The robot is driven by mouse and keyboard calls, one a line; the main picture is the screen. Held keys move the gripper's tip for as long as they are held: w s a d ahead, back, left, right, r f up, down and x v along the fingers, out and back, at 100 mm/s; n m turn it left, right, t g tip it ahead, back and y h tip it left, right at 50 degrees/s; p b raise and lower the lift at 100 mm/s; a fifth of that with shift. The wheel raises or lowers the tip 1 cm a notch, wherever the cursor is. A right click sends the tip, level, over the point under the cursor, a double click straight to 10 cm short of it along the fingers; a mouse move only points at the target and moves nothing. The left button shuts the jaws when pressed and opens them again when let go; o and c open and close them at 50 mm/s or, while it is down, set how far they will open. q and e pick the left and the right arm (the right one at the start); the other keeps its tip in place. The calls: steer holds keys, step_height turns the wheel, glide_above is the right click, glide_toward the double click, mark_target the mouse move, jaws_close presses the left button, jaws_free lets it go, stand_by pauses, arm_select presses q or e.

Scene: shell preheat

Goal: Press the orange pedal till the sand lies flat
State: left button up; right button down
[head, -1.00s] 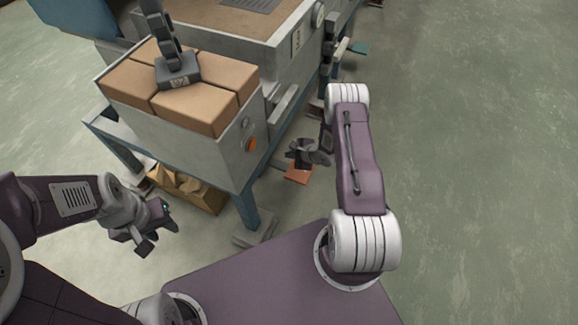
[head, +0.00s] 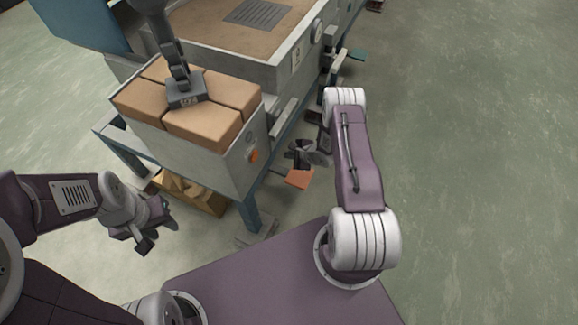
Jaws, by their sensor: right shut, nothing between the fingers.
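The orange pedal (head: 299,180) is a small flat plate low beside the grey bench, near the floor. My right gripper (head: 299,150) is shut and empty, pointing down at the pedal's far edge. I cannot tell whether it touches the pedal. The sand (head: 205,22) is the brown bed in the large grey box behind, with a grey slotted plate on it. The part of it in view looks fairly even, but the picture cuts it off at the top. My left gripper (head: 158,234) is open and empty at the lower left, away from the bench.
A nearer grey box (head: 190,160) holds several brown blocks (head: 205,125) under a grey arm-like tool (head: 186,90). It has an orange button (head: 253,156). A blue bench leg (head: 250,213) stands close to my base. A teal pedal (head: 357,54) is farther back. The floor at right is clear.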

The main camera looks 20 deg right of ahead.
mark_target(290, 172)
steer(key=shift+f+b, duration=0.1)
steer(key=shift+b, duration=0.2)
steer(key=shift+f, duration=0.1)
step_height(290, 172, down, 8)
steer(key=b, duration=0.7)
steer(key=shift+s+d, duration=0.1)
steer(key=shift+s, duration=0.05)
steer(key=shift+f+b, duration=0.3)
steer(key=shift+b, duration=0.1)
stand_by(1.1)
steer(key=shift+f+b, duration=0.3)
steer(key=shift+f, duration=0.1)
